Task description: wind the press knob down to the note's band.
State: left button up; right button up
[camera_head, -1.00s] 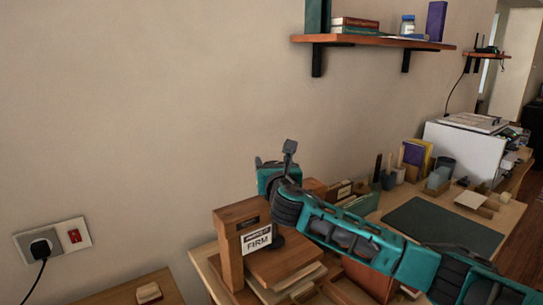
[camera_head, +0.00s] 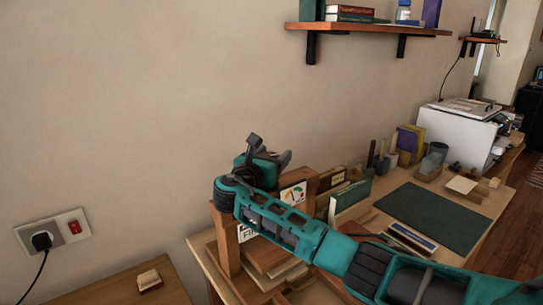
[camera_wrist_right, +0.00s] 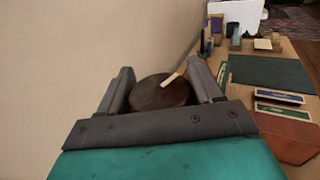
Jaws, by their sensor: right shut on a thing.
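The wooden press (camera_head: 229,250) stands at the near left of the workbench, with stacked boards (camera_head: 272,258) in it. A white note (camera_head: 245,233) is on its front; my right arm covers part of it, and only "FI" reads. My right gripper (camera_head: 268,156) is above the press. In the right wrist view, its two fingers close on opposite sides of the round dark brown knob (camera_wrist_right: 160,92), which has a pale pointer strip (camera_wrist_right: 170,79) toward its upper right. A white card with coloured patches (camera_head: 293,194) shows just behind my arm. My left gripper is out of view.
A dark green mat (camera_head: 433,216) lies on the bench to the right, with books and tool holders behind it. A shelf (camera_head: 370,28) hangs on the wall above. A low wooden table (camera_head: 130,288) is at lower left.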

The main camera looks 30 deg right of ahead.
jog(key=shift+d+r, duration=0.1)
jog(key=shift+r, duration=0.35)
jog(key=o, duration=0.7)
jog(key=shift+o, duration=1.3)
jog(key=shift+f, duration=0.2)
jog(key=v, duration=1.3)
jog(key=shift+w, duration=0.1)
